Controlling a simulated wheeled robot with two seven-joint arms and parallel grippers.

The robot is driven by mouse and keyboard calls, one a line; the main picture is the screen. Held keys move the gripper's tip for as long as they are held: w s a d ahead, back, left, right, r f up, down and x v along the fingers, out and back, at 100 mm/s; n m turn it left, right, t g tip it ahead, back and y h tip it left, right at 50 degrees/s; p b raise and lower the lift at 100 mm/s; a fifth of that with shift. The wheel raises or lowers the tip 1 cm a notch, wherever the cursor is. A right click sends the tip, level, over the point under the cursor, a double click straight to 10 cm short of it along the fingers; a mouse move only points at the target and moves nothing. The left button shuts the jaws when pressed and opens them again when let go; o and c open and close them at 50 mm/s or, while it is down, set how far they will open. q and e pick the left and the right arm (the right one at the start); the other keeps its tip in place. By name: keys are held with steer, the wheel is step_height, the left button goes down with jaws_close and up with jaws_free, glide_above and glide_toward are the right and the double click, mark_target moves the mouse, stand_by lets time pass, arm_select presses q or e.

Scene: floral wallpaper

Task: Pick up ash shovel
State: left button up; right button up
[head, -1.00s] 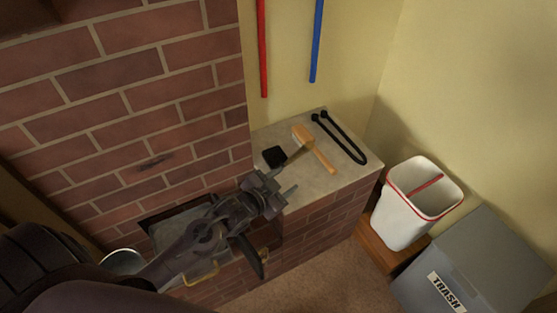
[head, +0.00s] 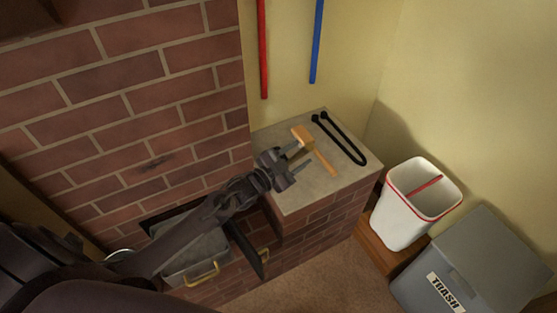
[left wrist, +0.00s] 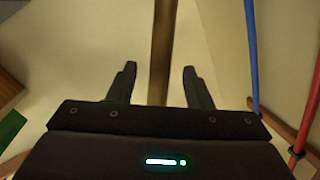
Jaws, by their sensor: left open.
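The ash shovel is not clearly visible now; in the head view my left gripper (head: 300,158) covers the spot where a small black shovel-like head lay on the stone ledge (head: 300,199). My left gripper is open, its fingers above the ledge beside a wooden brush (head: 303,135). In the left wrist view, the open gripper (left wrist: 160,85) has a brown bar (left wrist: 162,45) showing between its fingers; I cannot tell what it is or how far off. My right gripper is not in view.
Black tongs (head: 343,141) lie on the ledge right of the brush. A brick wall (head: 130,90) stands left. A black door (head: 246,250) hangs open below. A white bin (head: 401,222) and a grey trash box (head: 485,265) stand right. Red (head: 263,50) and blue (head: 316,45) poles hang behind.

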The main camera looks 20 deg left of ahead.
arm_select(q)
steer(key=shift+w+d, duration=0.35)
steer(key=shift+w, duration=0.2)
jaws_close()
